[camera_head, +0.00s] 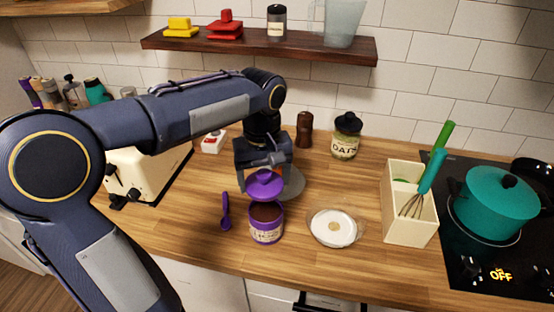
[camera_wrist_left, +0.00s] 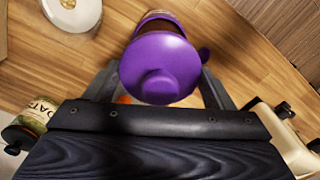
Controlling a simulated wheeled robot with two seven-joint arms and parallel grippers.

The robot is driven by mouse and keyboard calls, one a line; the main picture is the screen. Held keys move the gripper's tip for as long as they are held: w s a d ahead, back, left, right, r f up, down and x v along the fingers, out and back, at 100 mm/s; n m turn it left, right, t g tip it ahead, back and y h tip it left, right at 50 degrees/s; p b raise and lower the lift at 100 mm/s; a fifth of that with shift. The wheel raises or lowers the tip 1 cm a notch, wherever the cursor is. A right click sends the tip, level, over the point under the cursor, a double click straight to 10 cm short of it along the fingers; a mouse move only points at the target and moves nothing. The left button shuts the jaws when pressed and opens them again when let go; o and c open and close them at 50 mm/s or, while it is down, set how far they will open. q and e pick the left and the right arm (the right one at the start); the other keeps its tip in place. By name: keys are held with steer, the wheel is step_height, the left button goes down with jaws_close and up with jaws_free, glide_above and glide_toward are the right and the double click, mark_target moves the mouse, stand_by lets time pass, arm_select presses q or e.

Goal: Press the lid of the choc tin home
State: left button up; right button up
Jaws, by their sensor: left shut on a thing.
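The choc tin (camera_head: 266,224) stands upright on the wooden counter near its front edge, with a purple band and a pale label. Its top is open and brown contents show. The purple lid (camera_head: 265,186) is held just above and slightly behind the tin, apart from it in the head view. My left gripper (camera_head: 264,168) is shut on the lid. In the left wrist view the lid (camera_wrist_left: 160,65) sits between the fingers and covers most of the tin (camera_wrist_left: 160,24). My right gripper is not in view.
A purple spoon (camera_head: 226,212) lies left of the tin. A round white dish (camera_head: 333,227) is to its right, and a grey disc (camera_head: 291,184) behind. A utensil box (camera_head: 409,216), a teal pot (camera_head: 494,200) on the hob, an oats jar (camera_head: 346,136) and a toaster (camera_head: 150,169) stand around.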

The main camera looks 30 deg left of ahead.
arm_select(q)
steer(key=shift+f, duration=0.25)
steer(key=shift+f+b, duration=0.55)
steer(key=shift+b, duration=0.25)
step_height(320, 180, down, 3)
steer(key=shift+r+b, duration=0.2)
steer(key=shift+b, duration=1)
step_height(320, 180, down, 2)
steer(key=shift+f+b, duration=0.1)
steer(key=shift+b, duration=0.6)
steer(key=shift+p, duration=0.3)
steer(key=shift+f, duration=0.1)
stand_by(0.4)
